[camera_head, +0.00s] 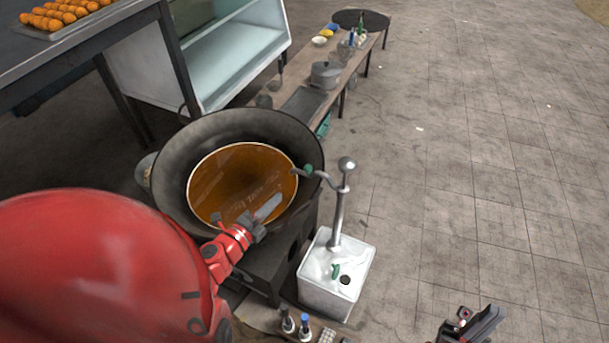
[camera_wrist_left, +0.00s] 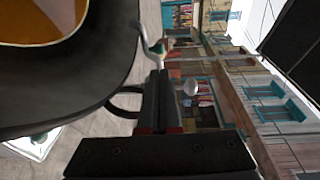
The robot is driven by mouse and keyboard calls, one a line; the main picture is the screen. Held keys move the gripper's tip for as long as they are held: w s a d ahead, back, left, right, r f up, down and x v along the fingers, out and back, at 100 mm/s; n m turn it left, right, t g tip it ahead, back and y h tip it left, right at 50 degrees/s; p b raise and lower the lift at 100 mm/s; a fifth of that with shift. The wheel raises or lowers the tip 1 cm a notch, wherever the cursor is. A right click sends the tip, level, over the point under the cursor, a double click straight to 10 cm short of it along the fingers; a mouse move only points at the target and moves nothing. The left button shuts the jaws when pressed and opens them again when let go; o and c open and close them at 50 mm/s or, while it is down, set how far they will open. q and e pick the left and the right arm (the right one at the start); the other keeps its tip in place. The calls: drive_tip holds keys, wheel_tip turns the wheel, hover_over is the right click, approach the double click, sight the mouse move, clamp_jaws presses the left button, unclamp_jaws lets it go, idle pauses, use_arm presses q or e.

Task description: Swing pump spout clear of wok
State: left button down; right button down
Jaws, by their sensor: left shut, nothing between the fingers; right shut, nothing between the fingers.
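The wok (camera_head: 258,121) is wide and dark and holds amber liquid (camera_head: 235,180). The pump (camera_head: 339,205) stands upright on a white square container (camera_head: 335,277), to the right of the wok. Its spout (camera_head: 309,170), with a green piece, reaches left over the wok's right rim. My left gripper (camera_head: 268,207) is shut and empty, over the near right part of the wok and apart from the spout. In the left wrist view the shut fingers (camera_wrist_left: 160,100) point toward the spout (camera_wrist_left: 152,46), beside the wok rim (camera_wrist_left: 105,75). My right gripper (camera_head: 490,325) is shut and empty at the bottom right.
A long low bench (camera_head: 347,75) with a pot (camera_head: 326,74) and bowls runs behind the wok. Small bottles (camera_head: 304,325) stand at the bottom, near the container. A table with a tray of orange food (camera_head: 60,27) is at upper left. The tiled floor (camera_head: 480,180) on the right is clear.

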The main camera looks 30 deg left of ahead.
sight(305, 171)
use_arm(q)
drive_tip(key=w, duration=0.3)
drive_tip(key=w+d+p, duration=0.1)
drive_tip(key=w, duration=0.7)
drive_tip(key=shift+w+d+f, duration=0.15)
drive_tip(key=shift+w+f, duration=0.1)
drive_tip(key=shift+f, duration=0.15)
drive_tip(key=shift+w+f, duration=0.1)
drive_tip(key=shift+f, duration=0.05)
